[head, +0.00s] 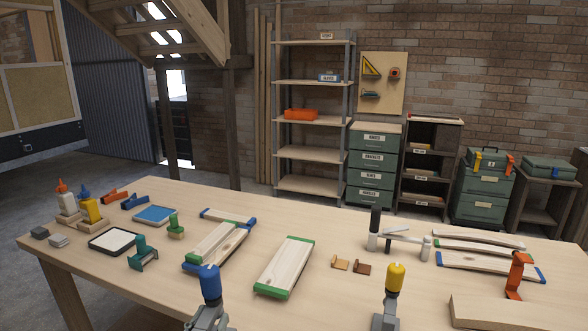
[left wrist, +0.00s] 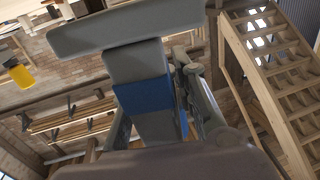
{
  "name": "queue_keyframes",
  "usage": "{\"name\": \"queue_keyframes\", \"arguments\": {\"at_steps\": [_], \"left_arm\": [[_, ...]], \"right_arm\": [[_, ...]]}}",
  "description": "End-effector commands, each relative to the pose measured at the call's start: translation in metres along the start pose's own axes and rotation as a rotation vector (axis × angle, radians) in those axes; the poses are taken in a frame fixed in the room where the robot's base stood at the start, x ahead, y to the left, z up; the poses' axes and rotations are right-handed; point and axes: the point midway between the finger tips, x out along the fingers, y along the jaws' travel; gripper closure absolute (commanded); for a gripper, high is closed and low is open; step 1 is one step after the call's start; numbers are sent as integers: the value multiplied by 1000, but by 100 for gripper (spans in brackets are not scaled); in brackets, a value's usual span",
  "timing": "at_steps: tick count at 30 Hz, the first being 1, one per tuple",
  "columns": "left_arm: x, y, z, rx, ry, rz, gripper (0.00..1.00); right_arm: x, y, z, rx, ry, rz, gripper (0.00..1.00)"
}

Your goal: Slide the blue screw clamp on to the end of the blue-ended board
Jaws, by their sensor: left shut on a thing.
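The blue screw clamp (head: 209,284) shows its blue handle and grey metal at the bottom edge of the head view. My left gripper (head: 209,318) is shut on it, mostly cut off by the frame. In the left wrist view, the clamp's grey body with a blue band (left wrist: 146,94) fills the middle. One blue-ended board (head: 480,266) lies at the right of the table. Another blue-ended board (head: 232,243) lies on the left, partly under a green-ended board (head: 213,241). The clamp is apart from both. My right gripper is out of view.
A yellow-handled clamp (head: 395,278) stands at the front, also in the left wrist view (left wrist: 21,77). A black-handled clamp (head: 375,228) stands behind. A green-ended board (head: 285,266) lies mid-table. An orange clamp (head: 516,275) stands right; glue bottles (head: 90,210) stand left.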

Motion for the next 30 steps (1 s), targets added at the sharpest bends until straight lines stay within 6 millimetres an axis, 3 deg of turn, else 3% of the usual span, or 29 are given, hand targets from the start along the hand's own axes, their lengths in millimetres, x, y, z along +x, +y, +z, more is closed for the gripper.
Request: {"name": "queue_keyframes", "arguments": {"at_steps": [6,16,23,30], "left_arm": [[-45,-14,10,-3,5,-99,100],[-68,-23,13,0,9,-154,100],[-50,-17,11,4,14,-114,100],[6,0,4,9,17,10,100]], "right_arm": [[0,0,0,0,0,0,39],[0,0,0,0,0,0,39],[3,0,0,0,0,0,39],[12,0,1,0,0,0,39]]}}
